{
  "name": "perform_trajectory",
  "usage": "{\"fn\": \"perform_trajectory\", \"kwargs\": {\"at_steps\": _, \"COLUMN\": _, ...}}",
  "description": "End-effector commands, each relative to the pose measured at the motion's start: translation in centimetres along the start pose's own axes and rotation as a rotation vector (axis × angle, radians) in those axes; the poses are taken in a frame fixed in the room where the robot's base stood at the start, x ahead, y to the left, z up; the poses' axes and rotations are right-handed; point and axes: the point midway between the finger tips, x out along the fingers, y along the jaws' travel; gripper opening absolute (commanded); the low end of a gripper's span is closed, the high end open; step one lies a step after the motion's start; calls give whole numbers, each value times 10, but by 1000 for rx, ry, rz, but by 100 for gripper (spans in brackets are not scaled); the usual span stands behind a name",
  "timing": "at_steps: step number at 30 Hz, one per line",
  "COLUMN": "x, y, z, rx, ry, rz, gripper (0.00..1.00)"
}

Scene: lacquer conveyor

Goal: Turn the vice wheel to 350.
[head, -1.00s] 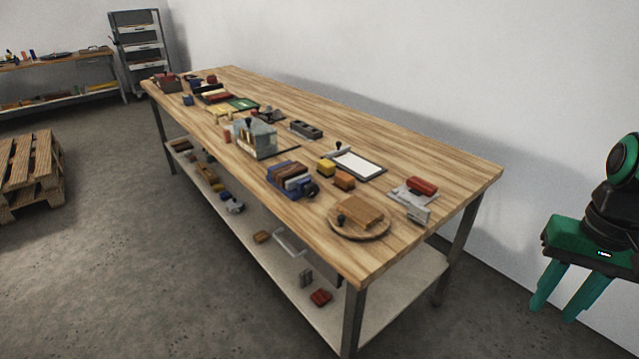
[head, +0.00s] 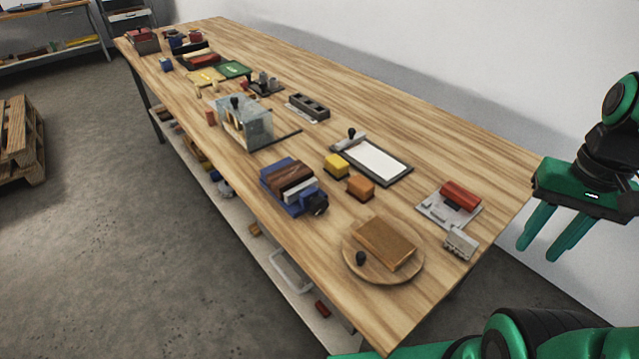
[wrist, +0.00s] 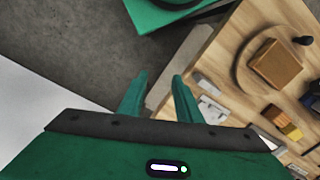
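The vice (head: 290,188) is a blue body with brown and pale blocks between its jaws, standing near the front edge of the wooden table. Its dark wheel (head: 315,204) is at the end facing right; any marking on it is too small to read. My green gripper (head: 546,236) is at the right of the head view, beyond the table's right end and well apart from the vice. Its two fingers are spread with nothing between them, as the wrist view (wrist: 158,95) also shows.
A round board (head: 350,268) with a brown block and dark knob stands right of the vice. Yellow (head: 336,166) and orange (head: 361,187) blocks, a framed white sheet (head: 377,160) and a red-topped device (head: 458,198) are nearby. The back strip of the table (head: 420,135) is clear.

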Motion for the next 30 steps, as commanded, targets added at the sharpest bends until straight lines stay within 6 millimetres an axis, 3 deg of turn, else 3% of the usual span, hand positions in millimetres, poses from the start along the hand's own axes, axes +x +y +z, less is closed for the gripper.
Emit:
{"fn": "perform_trajectory", "kwargs": {"at_steps": 9, "x": 0, "y": 0, "z": 0, "rx": 0, "ry": 0, "rz": 0, "gripper": 31}}
{"fn": "perform_trajectory", "kwargs": {"at_steps": 12, "x": -5, "y": 3, "z": 7, "rx": -9, "ry": 10, "rz": -5, "gripper": 53}}
{"fn": "perform_trajectory", "kwargs": {"at_steps": 17, "x": -15, "y": -20, "z": -12, "rx": -107, "ry": 18, "rz": 15, "gripper": 53}}
{"fn": "perform_trajectory", "kwargs": {"at_steps": 20, "x": -25, "y": -60, "z": -32, "rx": -236, "ry": 24, "rz": 35, "gripper": 53}}
{"fn": "perform_trajectory", "kwargs": {"at_steps": 24, "x": -36, "y": -140, "z": -55, "rx": -466, "ry": 35, "rz": 55, "gripper": 53}}
{"fn": "perform_trajectory", "kwargs": {"at_steps": 27, "x": -39, "y": -205, "z": -58, "rx": -634, "ry": 37, "rz": 59, "gripper": 53}}
{"fn": "perform_trajectory", "kwargs": {"at_steps": 30, "x": -39, "y": -270, "z": -47, "rx": -795, "ry": 36, "rz": 54, "gripper": 53}}
